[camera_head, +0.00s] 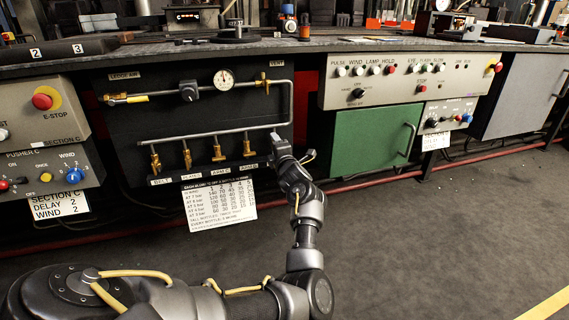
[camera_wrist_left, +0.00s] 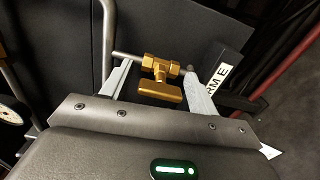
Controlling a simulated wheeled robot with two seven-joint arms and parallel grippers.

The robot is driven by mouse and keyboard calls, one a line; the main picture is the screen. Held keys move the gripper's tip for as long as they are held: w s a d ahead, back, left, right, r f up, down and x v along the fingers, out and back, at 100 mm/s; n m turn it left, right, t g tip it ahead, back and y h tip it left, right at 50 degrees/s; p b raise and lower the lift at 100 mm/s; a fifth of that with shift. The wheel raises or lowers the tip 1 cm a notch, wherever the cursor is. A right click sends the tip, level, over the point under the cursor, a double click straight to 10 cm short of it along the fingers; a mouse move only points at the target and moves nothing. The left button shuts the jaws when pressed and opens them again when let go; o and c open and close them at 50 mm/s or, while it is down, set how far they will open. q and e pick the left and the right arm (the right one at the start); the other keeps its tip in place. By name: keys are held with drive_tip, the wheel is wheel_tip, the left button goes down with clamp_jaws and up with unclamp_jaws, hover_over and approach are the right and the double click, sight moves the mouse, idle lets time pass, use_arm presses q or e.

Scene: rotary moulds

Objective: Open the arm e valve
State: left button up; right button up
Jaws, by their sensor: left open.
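The arm E valve is a brass valve (camera_wrist_left: 160,68) with a flat brass handle (camera_wrist_left: 160,92), on a thin metal pipe in the left wrist view. Beside it is a white label (camera_wrist_left: 219,78), of which "RM E" is readable. My left gripper (camera_wrist_left: 158,88) is open, with one pale finger on each side of the handle and visible gaps between. In the head view my left gripper (camera_head: 279,143) reaches up to the right end of the valve row. The arm E valve is largely hidden there. My right gripper is not in view.
Other brass valves (camera_head: 218,151) hang in a row to the left, under a horizontal pipe (camera_head: 200,135). A pressure gauge (camera_head: 223,80) is above. A vertical pipe (camera_head: 291,105) passes close to my gripper. A green panel (camera_head: 365,137) is to the right. The floor is clear.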

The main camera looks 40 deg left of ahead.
use_arm(q)
drive_tip(key=m, duration=0.1)
drive_tip(key=m+p, duration=0.1)
drive_tip(key=m, duration=0.1)
drive_tip(key=shift+r+m, duration=0.2)
drive_tip(key=shift+m, duration=0.1)
drive_tip(key=m, duration=0.5)
drive_tip(key=m+b, duration=0.1)
drive_tip(key=m, duration=0.4)
drive_tip(key=d+m, duration=0.1)
drive_tip(key=m, duration=0.4)
drive_tip(key=shift+s+d+r+b, duration=0.1)
drive_tip(key=shift+r+b, duration=0.05)
drive_tip(key=shift+b, duration=0.25)
drive_tip(key=s+d+f+m+t+h+p, duration=0.1)
drive_tip(key=s+d+m+t+h+p, duration=0.1)
drive_tip(key=s+d+m+h+p, duration=0.3)
drive_tip(key=s+d+f+m+t+h+p, duration=0.1)
drive_tip(key=s+d+m+h+p, duration=0.4)
drive_tip(key=s+d, duration=0.8)
drive_tip(key=d+t+h+p, duration=0.1)
drive_tip(key=d+h+p, duration=0.2)
drive_tip(key=d, duration=0.3)
drive_tip(key=shift+f+m+p, duration=0.15)
drive_tip(key=shift+m+p, duration=0.15)
drive_tip(key=shift+p, duration=0.5)
drive_tip(key=shift+d, duration=0.1)
